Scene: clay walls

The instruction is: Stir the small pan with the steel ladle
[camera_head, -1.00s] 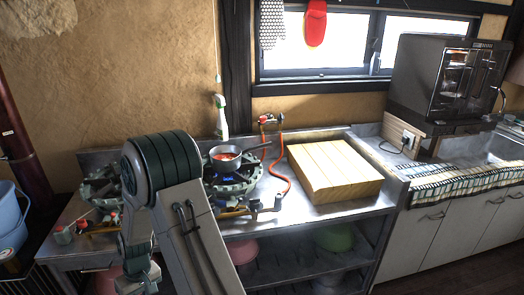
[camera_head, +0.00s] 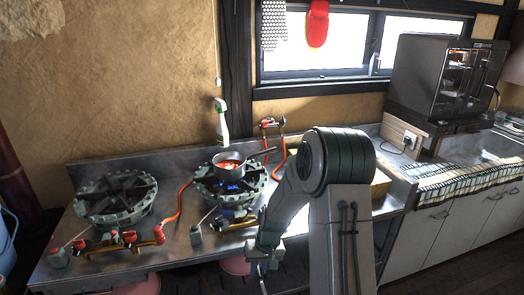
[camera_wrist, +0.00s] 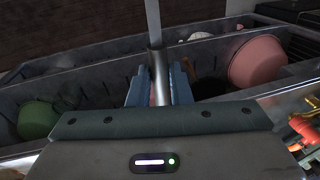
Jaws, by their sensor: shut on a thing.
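The small pan (camera_head: 229,167) sits on the right-hand gas burner, with reddish food inside and its handle pointing right. Blue flame shows under it. My gripper (camera_head: 264,257) is low in front of the counter's front edge, below and to the right of the pan and apart from it. In the wrist view my gripper (camera_wrist: 158,88) is shut around the upright steel handle of the ladle (camera_wrist: 157,66). The ladle's bowl end is not clearly visible in either view.
An empty left burner (camera_head: 115,198) and red gas hoses lie on the steel counter (camera_head: 180,245). A spray bottle (camera_head: 221,122) stands behind the pan. My arm mostly hides the wooden board (camera_head: 380,186). A pink bowl (camera_wrist: 256,62) and a green bowl (camera_wrist: 38,119) sit on the lower shelf.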

